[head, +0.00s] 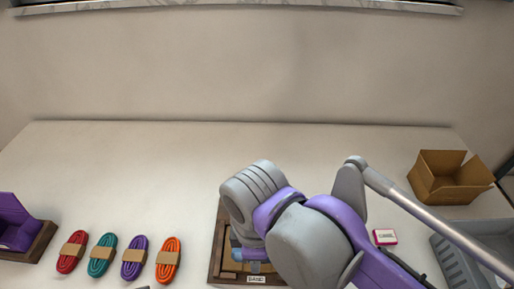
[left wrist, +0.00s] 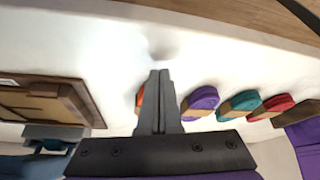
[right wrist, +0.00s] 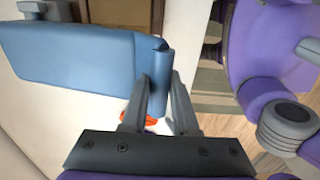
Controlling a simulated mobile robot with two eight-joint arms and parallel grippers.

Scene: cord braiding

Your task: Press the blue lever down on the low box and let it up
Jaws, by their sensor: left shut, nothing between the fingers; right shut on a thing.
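The low box (head: 216,262), a wooden frame with a white label, sits at the front middle of the table in the head view, mostly hidden under my right arm. The blue lever (head: 250,254) shows only in part there. In the right wrist view the blue lever (right wrist: 70,60) is a wide flat plate with a rounded bar along one edge. My right gripper (right wrist: 160,95) is shut on that bar. How far down the lever is I cannot tell. My left gripper (left wrist: 160,75) is shut and empty; the low box (left wrist: 80,108) is left of it in the left wrist view.
Red (head: 72,252), teal (head: 102,255), purple (head: 134,258) and orange (head: 167,259) cord bundles lie in a row to the left. A cardboard box (head: 450,180), small carton (head: 385,237) and grey crate (head: 452,262) are right. The table's back is clear.

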